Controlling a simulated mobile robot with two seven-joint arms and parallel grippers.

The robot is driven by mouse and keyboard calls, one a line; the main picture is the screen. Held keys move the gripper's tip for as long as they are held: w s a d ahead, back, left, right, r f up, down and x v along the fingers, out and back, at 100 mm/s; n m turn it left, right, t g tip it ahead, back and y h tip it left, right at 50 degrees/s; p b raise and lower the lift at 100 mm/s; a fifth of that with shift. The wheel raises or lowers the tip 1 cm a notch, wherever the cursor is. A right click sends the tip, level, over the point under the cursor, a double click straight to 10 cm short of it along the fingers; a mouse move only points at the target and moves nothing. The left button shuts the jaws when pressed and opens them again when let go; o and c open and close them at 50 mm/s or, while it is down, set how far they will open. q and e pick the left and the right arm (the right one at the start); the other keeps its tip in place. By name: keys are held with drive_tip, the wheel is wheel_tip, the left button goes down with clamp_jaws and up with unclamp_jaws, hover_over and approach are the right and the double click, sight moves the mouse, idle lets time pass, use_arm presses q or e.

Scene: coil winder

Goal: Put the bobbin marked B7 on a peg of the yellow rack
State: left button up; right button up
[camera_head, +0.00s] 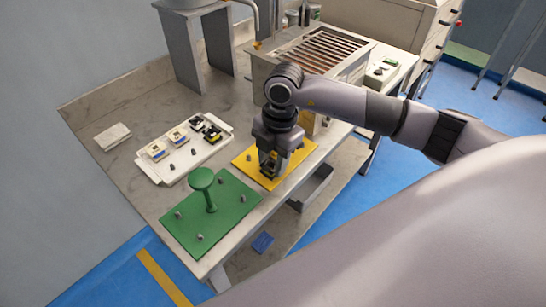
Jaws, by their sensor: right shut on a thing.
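My right gripper (270,172) points down over the yellow rack (244,163) and is shut on a small dark bobbin (268,167). The fingers hide most of this bobbin, and no marking on it can be read. It is low over the yellow plate; I cannot tell whether it sits on a peg. A bare peg shows left of the gripper on the yellow plate. My left gripper is not in view.
A white tray (167,174) holds several bobbins, yellow-white and dark, and bare pegs. A green plate (229,221) with short pegs and a tall green mushroom-shaped post (203,182) lies in front. A slatted machine (318,48) stands behind. The grey table's left side is mostly clear.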

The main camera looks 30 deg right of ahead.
drive_tip(key=shift+f, duration=0.45)
drive_tip(key=o, duration=1.1)
drive_tip(key=shift+r, duration=0.1)
drive_tip(key=r, duration=0.7)
drive_tip(key=shift+s+d, duration=0.1)
drive_tip(key=shift+d, duration=0.3)
drive_tip(key=shift+s, duration=0.1)
